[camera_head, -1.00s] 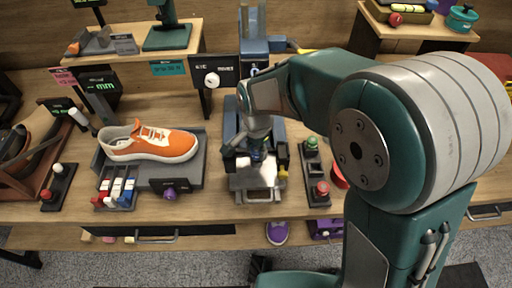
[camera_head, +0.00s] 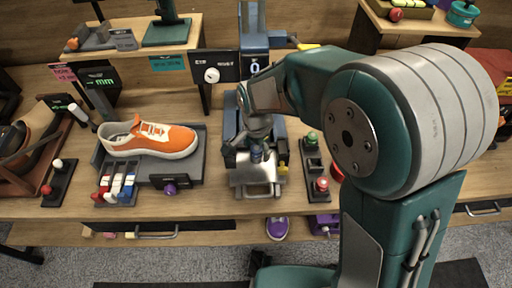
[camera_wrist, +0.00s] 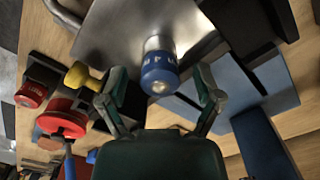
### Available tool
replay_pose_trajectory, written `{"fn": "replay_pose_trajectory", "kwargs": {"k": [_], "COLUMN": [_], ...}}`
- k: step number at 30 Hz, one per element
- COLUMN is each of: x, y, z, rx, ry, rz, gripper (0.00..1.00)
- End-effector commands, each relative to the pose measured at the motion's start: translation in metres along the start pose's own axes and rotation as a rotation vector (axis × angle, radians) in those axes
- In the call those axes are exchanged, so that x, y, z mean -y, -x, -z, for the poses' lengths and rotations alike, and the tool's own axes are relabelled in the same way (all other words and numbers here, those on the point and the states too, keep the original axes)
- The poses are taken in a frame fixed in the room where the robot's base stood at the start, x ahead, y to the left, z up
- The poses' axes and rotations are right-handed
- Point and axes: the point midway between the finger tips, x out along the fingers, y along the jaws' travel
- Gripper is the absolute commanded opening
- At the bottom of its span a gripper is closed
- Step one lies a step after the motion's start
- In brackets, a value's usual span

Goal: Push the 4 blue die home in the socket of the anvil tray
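The blue die (camera_wrist: 160,72) is a short blue cylinder with white marks on its side and a grey section beyond it. It stands at the bright metal anvil tray (camera_wrist: 110,30); how deep it sits in the socket I cannot tell. In the head view the die (camera_head: 257,155) shows small under my gripper (camera_head: 257,147), above the tray (camera_head: 262,181). In the wrist view my gripper (camera_wrist: 162,88) is open, with one finger on each side of the die and a visible gap on both sides.
A yellow knob (camera_wrist: 85,77) sits close beside the left finger. A rack with green (camera_head: 311,139) and red (camera_head: 321,184) pieces stands right of the tray. An orange sneaker (camera_head: 150,137) and a rack of coloured dies (camera_head: 118,183) lie left.

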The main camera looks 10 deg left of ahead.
Motion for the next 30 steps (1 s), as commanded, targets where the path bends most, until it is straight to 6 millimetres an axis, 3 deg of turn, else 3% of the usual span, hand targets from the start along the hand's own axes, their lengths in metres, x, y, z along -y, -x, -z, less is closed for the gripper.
{"fn": "replay_pose_trajectory", "kwargs": {"k": [10, 24, 30], "x": [0.001, 0.002, 0.002], "y": [0.011, 0.101, 0.118], "z": [0.0, 0.001, 0.0], "rx": [-0.002, -0.002, 0.0], "ry": [0.0, 0.0, 0.0], "rz": [0.004, 0.002, -0.001], "gripper": [0.84, 0.84, 0.84]}}
